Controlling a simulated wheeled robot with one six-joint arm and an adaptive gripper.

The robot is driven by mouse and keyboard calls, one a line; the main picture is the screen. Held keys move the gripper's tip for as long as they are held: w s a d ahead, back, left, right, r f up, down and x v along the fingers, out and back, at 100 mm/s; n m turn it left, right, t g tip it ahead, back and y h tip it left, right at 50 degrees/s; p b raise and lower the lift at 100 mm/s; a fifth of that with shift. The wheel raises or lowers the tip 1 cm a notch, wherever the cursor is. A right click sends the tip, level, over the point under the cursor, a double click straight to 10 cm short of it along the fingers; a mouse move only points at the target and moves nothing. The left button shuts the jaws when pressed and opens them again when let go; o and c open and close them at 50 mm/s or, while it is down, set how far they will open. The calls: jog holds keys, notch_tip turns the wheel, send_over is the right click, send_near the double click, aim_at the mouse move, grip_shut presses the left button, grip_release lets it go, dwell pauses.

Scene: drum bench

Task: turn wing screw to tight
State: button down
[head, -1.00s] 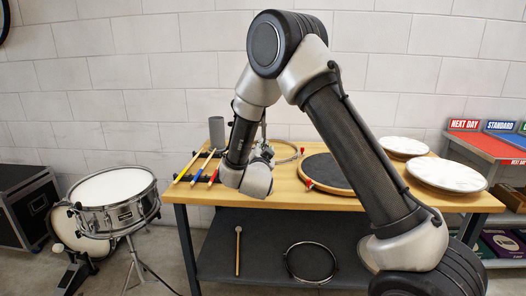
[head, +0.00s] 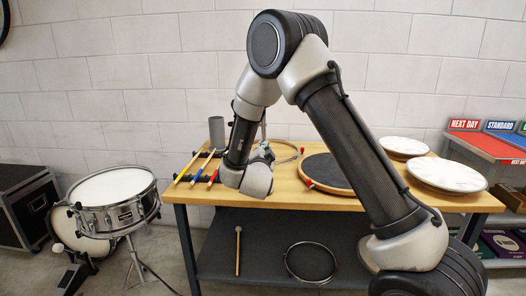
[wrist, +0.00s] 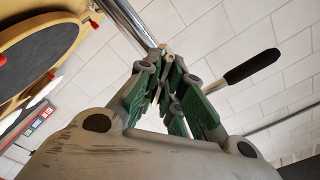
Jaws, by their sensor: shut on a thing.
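In the wrist view my gripper (wrist: 163,88) has its green-padded fingers closed together on a small, pale metal piece, the wing screw (wrist: 158,80). The fingers cover most of it, so the angle of its wings is hard to tell. The screw sits beside a chrome stand rod (wrist: 124,24) that runs up to the left. In the head view the wrist end of my arm is low over the left part of the bench, and the fingers and the screw are hidden behind it.
The wooden bench (head: 370,205) holds drumsticks (head: 195,165), a grey cylinder (head: 217,132), a dark round pad (head: 326,172) and pale drumheads (head: 447,174). A snare drum (head: 115,200) stands left. In the wrist view a black-gripped rod (wrist: 250,67) is just right of the fingers.

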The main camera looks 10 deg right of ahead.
jog(key=m, duration=0.5)
jog(key=shift+f+m, duration=0.1)
jog(key=shift+m, duration=0.2)
jog(key=m, duration=1.1)
jog(key=shift+f+m, duration=0.15)
jog(key=shift+m, duration=0.25)
jog(key=m, duration=0.5)
jog(key=shift+m, duration=0.3)
jog(key=c, duration=1.5)
grip_release()
jog(key=shift+c, duration=0.2)
